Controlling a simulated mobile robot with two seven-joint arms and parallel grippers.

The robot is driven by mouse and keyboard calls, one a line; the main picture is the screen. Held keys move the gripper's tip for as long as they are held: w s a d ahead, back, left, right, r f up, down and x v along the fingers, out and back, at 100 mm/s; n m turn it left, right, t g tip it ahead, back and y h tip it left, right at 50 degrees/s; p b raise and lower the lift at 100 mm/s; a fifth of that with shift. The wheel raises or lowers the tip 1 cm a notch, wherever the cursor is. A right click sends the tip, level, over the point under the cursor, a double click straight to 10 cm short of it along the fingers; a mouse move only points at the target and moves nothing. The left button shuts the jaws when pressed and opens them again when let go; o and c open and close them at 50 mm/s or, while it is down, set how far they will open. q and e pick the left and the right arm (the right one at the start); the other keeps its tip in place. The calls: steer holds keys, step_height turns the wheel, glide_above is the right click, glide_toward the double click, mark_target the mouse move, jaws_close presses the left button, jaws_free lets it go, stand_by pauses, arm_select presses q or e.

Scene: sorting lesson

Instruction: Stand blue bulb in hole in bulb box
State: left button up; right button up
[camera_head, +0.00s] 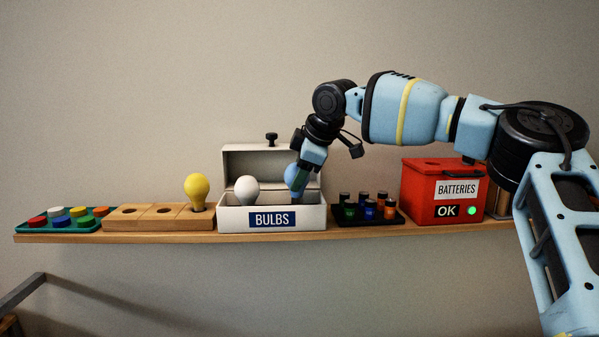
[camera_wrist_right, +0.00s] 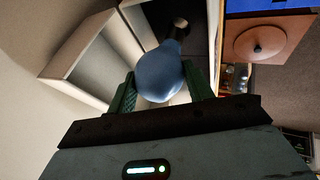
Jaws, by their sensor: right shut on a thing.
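The white bulb box (camera_head: 314,222) stands on the shelf with its lid up behind it. A white bulb (camera_head: 246,189) stands upright in its left half. My right gripper (camera_head: 297,184) points down over the box's right half and is shut on the blue bulb (camera_head: 290,172). The blue bulb also shows between the green fingers in the right wrist view (camera_wrist_right: 158,75), with its dark base (camera_wrist_right: 182,24) inside the box outline. The front wall hides the bulb's lower end in the head view, so I cannot tell whether it sits in a hole. My left gripper is out of view.
A wooden block (camera_head: 120,222) with a yellow bulb (camera_head: 197,188) stands left of the box. A dark tray (camera_head: 352,222) with several small batteries and a red batteries box (camera_head: 428,185) stand to the right. The shelf (camera_head: 180,234) is narrow.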

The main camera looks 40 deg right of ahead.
steer(key=shift+f, duration=1.45)
stand_by(3.4)
stand_by(1.2)
steer(key=o, duration=0.4)
steer(key=shift+c, duration=0.2)
steer(key=o, duration=0.6)
steer(key=shift+c, duration=0.2)
steer(key=shift+f, duration=0.1)
stand_by(0.5)
